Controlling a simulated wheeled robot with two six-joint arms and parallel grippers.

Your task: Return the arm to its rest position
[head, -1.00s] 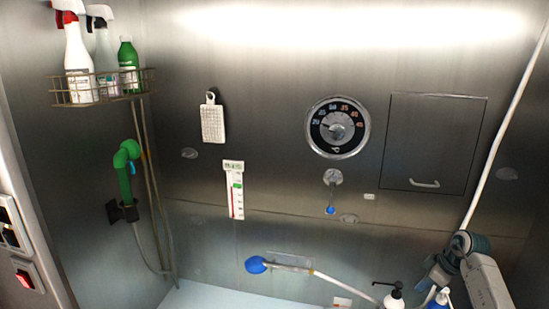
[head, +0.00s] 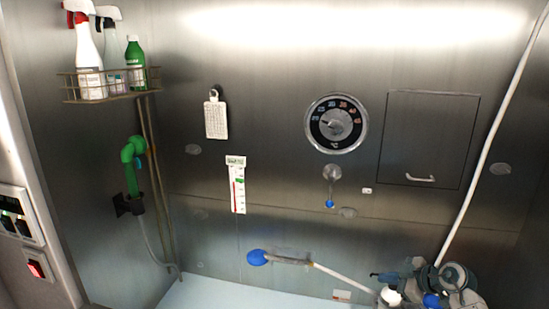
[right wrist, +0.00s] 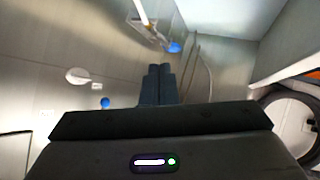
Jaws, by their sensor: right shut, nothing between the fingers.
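My right arm comes in at the lower right of the head view. Its gripper (head: 381,277) points left, low in front of the steel wall. In the right wrist view the two dark fingers (right wrist: 157,84) lie side by side, shut, with nothing between them. My left gripper is in neither view.
A dial (head: 337,124), a small blue-tipped lever (head: 330,203) and a closed hatch (head: 428,139) are on the wall.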

